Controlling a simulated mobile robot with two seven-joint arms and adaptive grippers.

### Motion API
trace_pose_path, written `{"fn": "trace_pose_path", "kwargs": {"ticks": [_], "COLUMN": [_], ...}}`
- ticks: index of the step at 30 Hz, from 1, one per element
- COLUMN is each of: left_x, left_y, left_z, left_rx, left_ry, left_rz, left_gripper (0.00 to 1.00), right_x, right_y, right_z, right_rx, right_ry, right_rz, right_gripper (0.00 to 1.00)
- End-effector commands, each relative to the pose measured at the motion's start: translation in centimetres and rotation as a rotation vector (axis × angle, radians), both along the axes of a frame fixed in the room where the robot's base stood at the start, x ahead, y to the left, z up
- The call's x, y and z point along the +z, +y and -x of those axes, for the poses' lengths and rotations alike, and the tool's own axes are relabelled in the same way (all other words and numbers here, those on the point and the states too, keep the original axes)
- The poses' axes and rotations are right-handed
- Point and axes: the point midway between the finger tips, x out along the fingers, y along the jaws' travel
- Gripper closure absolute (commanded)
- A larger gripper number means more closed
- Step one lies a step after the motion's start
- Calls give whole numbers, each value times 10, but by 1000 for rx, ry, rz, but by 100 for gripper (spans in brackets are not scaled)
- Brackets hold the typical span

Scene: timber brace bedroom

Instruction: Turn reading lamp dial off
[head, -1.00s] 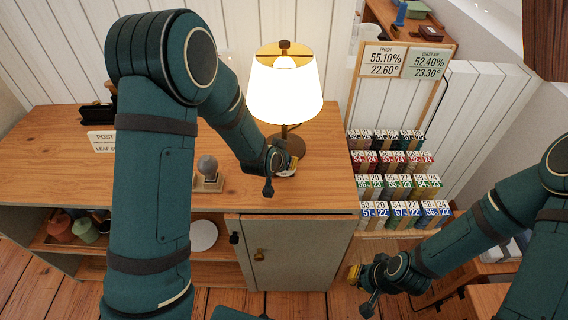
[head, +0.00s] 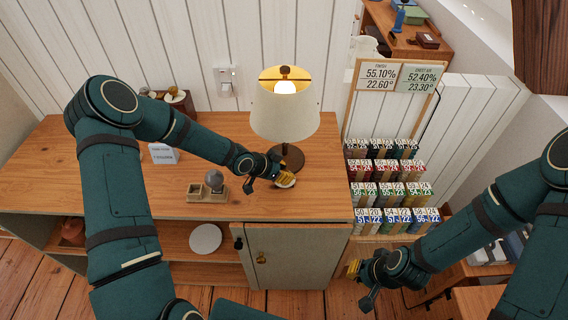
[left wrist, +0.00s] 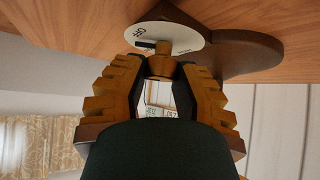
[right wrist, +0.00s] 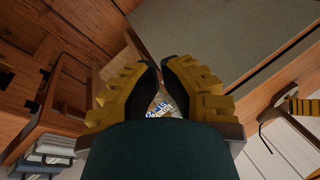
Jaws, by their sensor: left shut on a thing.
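A brass dial knob (left wrist: 160,66) rises from the plate. My left gripper (head: 287,172) is at the dial in front of the lamp, shut on the knob; in the left wrist view its fingers lie on either side. My right gripper (right wrist: 160,64) has its fingertips together, holding nothing visible, low before the cabinet's right side.
A white card (head: 162,153) is further left. A wall switch (head: 226,82) is behind. A rack of colored number cards (head: 385,190) stands right of the cabinet.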

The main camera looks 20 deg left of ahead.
Motion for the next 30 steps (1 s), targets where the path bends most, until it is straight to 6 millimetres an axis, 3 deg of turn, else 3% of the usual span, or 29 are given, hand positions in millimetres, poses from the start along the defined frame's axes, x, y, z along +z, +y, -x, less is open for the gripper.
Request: {"fn": "trace_pose_path", "kwargs": {"ticks": [3,12,30], "left_x": [2,-1,-4], "left_y": [2,1,1], "left_z": [0,-1,-1], "left_rx": [-52,-209,-497], "left_ry": [4,1,1], "left_rz": [9,5,-1], "left_gripper": [100,100,100], "right_x": [18,29,-8], "right_y": [-1,-2,0], "right_z": [-5,-10,1], "right_rx": [-8,-18,2], "right_ry": [-10,-23,2], "right_rz": [3,5,0], "right_gripper": [100,100,100]}}
